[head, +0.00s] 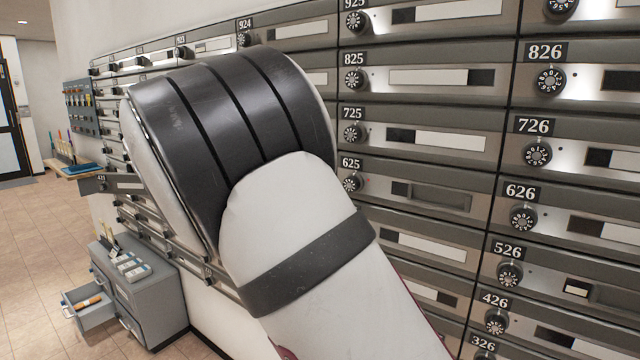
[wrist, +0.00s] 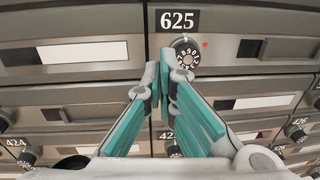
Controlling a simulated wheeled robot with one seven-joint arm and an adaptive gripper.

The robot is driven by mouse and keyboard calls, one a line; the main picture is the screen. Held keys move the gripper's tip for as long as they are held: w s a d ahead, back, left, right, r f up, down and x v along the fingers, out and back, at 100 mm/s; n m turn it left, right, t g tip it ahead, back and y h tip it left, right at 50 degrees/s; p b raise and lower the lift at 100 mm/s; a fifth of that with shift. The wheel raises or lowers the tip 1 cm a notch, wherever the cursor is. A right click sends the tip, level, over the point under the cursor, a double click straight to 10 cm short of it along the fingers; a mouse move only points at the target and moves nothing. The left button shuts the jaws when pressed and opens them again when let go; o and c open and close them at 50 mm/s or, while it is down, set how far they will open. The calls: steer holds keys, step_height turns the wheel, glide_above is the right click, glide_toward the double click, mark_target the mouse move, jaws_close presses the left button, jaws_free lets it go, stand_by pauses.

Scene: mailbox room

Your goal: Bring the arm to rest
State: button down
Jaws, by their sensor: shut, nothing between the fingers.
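My gripper (wrist: 164,85) is in the wrist view, with teal finger pads angled together and the fingertips meeting. It is shut and empty. The fingertips are in front of the mailbox wall, just below and left of the round dial (wrist: 186,54) of box 625; I cannot tell whether they touch it. In the head view my arm (head: 290,220) reaches up across the middle of the picture toward the mailboxes, and its large dark-banded joint hides my gripper. The dial of box 625 also shows in the head view (head: 352,183), right beside my arm.
The wall of numbered mailboxes (head: 430,105) fills the right side, close to my arm. One small door (head: 122,183) juts out at the left. A grey cabinet (head: 150,300) with an open drawer (head: 90,305) stands at the lower left. The tiled floor (head: 35,240) at far left is clear.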

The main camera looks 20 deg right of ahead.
steer(key=v, duration=0.5)
step_height(320, 180, up, 5)
steer(key=w+d+n+t+y, duration=0.2)
steer(key=n+t+y, duration=0.3)
steer(key=n+y, duration=0.6)
steer(key=s+a+r+n+y+p, duration=0.1)
steer(key=s+a+n+y, duration=0.15)
steer(key=s+n, duration=0.45)
steer(key=s+a+r+n+y+p, duration=0.15)
steer(key=s+n+y, duration=0.25)
steer(key=n, duration=0.7)
steer(key=s+d+f+n+g, duration=0.1)
steer(key=s+f+n+g, duration=0.2)
steer(key=s+n, duration=0.3)
steer(key=s+d+f+n+g+h, duration=0.1)
steer(key=s+f+n, duration=0.4)
steer(key=s, duration=1.1)
steer(key=s+d+f+n+g+h, duration=0.1)
steer(key=s+d+f+n+g, duration=0.2)
steer(key=s+n, duration=0.5)
steer(key=s+f+g, duration=0.1)
steer(key=s+g, duration=0.1)
steer(key=shift+s+f+g+p, duration=0.3)
steer(key=shift+s+g+p, duration=0.05)
steer(key=shift+s+g, duration=0.05)
